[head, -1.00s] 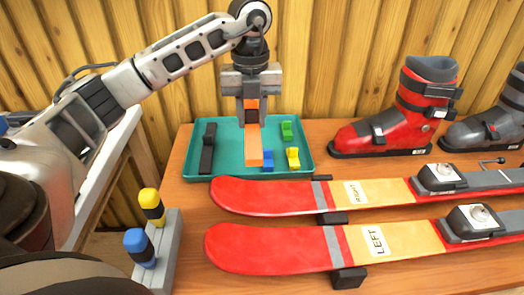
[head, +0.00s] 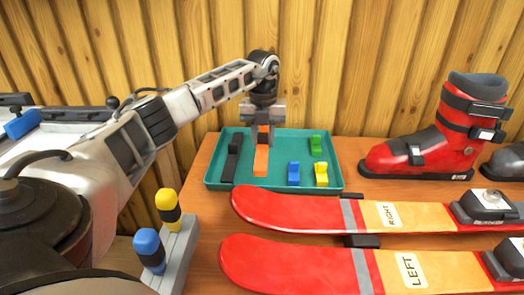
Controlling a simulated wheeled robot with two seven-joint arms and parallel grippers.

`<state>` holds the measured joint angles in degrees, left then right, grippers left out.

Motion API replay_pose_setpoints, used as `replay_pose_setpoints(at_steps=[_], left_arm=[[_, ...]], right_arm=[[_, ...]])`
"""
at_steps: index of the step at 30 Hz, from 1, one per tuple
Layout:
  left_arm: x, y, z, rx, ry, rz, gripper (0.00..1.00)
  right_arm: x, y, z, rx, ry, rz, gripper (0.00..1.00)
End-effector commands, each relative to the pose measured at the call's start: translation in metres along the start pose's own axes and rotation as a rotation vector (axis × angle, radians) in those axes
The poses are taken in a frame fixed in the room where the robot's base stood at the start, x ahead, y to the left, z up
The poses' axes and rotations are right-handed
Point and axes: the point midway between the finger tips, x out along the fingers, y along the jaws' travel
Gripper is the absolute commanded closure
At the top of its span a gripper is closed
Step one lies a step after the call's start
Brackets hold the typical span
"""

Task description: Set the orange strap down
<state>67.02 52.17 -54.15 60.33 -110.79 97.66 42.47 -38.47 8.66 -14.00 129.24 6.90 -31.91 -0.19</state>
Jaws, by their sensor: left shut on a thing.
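The orange strap (head: 261,160) is in the teal tray (head: 212,181), between the black strap and the blue piece. My left gripper (head: 263,128) is above the tray, pointing down, shut on the far end of the orange strap. The strap's near end reaches toward the tray floor; I cannot tell whether all of it rests there. My right gripper does not show.
The tray also holds a black strap (head: 232,158), a blue piece (head: 293,174), a yellow piece (head: 321,174) and a green piece (head: 316,146). Two red skis (head: 290,208) lie in front. A red boot (head: 430,150) stands right. Two capped tools (head: 150,250) stand in a grey holder at left.

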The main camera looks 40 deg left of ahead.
Motion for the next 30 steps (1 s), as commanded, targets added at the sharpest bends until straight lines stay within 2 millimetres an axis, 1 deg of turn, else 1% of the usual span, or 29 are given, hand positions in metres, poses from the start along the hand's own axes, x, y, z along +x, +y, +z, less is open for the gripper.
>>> replay_pose_setpoints(at_steps=[5, 6, 9, 12, 23, 24, 26, 27, 30], left_arm=[[0.009, 0.002, 0.007, 0.0, -0.001, 0.0, 0.94], [0.013, 0.003, 0.009, -0.001, 0.0, 0.001, 0.94], [0.029, 0.004, 0.008, 0.0, 0.002, 0.002, 0.94], [0.041, 0.004, 0.008, 0.001, 0.001, 0.0, 0.94], [0.044, 0.004, 0.008, 0.0, 0.0, 0.0, 0.94], [0.045, 0.004, 0.008, 0.0, 0.0, 0.0, 0.69], [0.045, 0.004, 0.008, 0.0, 0.0, 0.0, 0.52], [0.045, 0.004, 0.008, 0.0, 0.0, 0.0, 0.5], [0.045, 0.003, 0.008, 0.0, 0.0, 0.0, 0.5]], right_arm=[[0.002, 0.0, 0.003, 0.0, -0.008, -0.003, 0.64], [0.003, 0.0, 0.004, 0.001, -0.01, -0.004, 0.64], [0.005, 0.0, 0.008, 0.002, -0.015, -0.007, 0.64], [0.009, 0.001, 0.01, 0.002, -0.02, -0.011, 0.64], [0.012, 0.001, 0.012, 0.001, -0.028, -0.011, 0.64], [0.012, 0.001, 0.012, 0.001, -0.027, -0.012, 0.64], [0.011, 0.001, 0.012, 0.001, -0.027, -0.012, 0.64], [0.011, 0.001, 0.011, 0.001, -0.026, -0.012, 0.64], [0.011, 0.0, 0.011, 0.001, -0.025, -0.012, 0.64]])
